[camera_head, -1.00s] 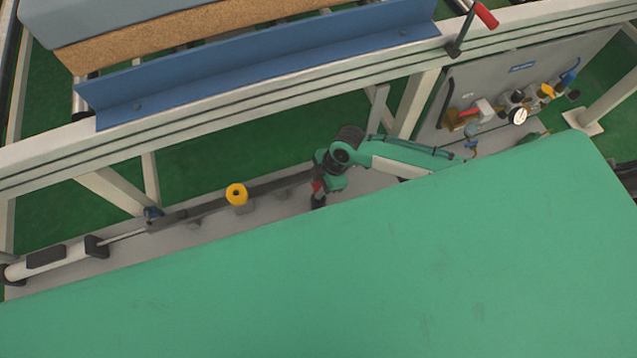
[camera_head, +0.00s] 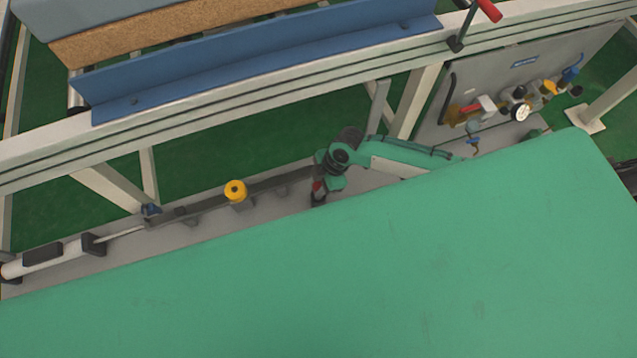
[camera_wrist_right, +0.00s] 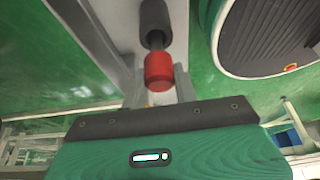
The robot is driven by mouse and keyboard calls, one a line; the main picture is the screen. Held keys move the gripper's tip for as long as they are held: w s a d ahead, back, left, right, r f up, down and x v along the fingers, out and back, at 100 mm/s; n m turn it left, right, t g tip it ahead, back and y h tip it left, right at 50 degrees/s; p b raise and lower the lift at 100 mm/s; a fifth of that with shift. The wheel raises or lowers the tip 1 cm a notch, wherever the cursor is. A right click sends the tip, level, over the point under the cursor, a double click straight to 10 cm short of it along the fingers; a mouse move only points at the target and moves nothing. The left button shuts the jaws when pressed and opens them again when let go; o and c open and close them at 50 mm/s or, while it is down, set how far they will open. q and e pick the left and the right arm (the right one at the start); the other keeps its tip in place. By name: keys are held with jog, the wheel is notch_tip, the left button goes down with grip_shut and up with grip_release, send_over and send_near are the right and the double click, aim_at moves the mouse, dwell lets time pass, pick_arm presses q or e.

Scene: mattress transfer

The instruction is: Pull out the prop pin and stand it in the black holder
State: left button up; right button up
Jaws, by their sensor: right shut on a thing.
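The prop pin, with a red head (camera_wrist_right: 158,70) and a dark shaft, shows in the right wrist view between the grey fingers of my right gripper. The shaft meets a black cylinder (camera_wrist_right: 155,18), which looks like the black holder; how deep it sits there I cannot tell. In the head view my right gripper (camera_head: 319,188) is shut on the red pin, a small patch of red at its tip. The black holder (camera_head: 318,201) shows right under it, beyond the green surface. My left gripper is not in view.
A green surface (camera_head: 350,270) fills the foreground. A yellow-topped post (camera_head: 235,191) stands by a dark bar left of my gripper, and a white cylinder (camera_head: 65,254) lies farther left. A pale rail (camera_head: 250,104) with a blue angle strip crosses behind. Valves (camera_head: 522,112) sit right.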

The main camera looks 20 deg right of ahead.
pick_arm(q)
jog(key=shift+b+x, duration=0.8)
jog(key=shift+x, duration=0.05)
pick_arm(e)
jog(key=shift+f, duration=1.3)
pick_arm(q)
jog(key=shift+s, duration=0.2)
pick_arm(e)
jog(key=o, duration=1.2)
jog(key=shift+c, duration=0.2)
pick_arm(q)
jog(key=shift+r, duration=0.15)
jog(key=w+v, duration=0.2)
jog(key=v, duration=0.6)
pick_arm(e)
jog(key=shift+d+r, duration=0.25)
jog(key=shift+r, duration=0.3)
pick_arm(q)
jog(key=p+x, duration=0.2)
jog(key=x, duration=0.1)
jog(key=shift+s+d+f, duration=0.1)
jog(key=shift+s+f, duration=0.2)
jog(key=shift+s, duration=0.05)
pick_arm(e)
jog(key=v, duration=1.2)
jog(key=shift+d+r, duration=0.15)
jog(key=shift+r, duration=0.2)
